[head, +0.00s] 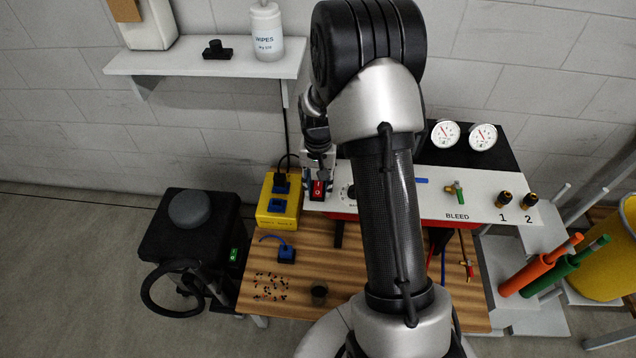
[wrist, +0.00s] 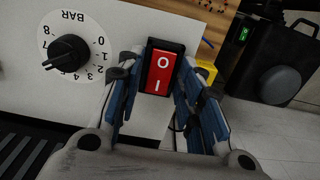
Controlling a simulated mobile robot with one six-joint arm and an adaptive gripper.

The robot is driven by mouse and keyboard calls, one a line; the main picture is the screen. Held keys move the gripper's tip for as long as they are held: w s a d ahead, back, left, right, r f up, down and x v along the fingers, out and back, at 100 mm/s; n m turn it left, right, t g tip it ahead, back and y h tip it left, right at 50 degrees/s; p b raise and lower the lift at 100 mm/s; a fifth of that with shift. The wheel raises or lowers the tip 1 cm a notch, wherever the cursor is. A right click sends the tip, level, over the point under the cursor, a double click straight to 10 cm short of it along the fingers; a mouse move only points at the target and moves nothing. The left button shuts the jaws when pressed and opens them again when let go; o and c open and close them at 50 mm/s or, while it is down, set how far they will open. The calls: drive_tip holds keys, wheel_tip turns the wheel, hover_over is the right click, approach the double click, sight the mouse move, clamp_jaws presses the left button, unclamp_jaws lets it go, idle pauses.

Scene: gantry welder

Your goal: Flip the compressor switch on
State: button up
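A red rocker switch (wrist: 163,73) marked O and I, in a black frame, is set in the white panel (wrist: 110,22). It also shows small in the head view (head: 318,189), at the panel's left end. In the wrist view my gripper (wrist: 161,70) is open and empty, with one finger on each side of the switch. I cannot tell whether the fingertips touch the panel. In the head view my gripper (head: 319,168) is just above the switch, partly hidden by my arm. No switch in view carries a readable compressor label.
A black BAR dial (wrist: 70,53) is left of the switch in the wrist view. A yellow socket box (head: 279,205) stands close left of the panel. A black machine with a green switch (head: 234,255) is further left. A shelf (head: 200,60) hangs above.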

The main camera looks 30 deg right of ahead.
clamp_jaws()
drive_tip(key=shift+w+d+r+g+y+p, duration=0.15)
drive_tip(key=shift+g+y+p, duration=0.2)
drive_tip(key=shift+p, duration=0.65)
drive_tip(key=shift+g, duration=0.25)
drive_tip(key=shift+o, duration=1.4)
unclamp_jaws()
wheel_tip(320, 180, up, 12)
drive_tip(key=w, duration=0.1)
drive_tip(key=shift+d+f, duration=0.2)
drive_tip(key=shift+d, duration=0.15)
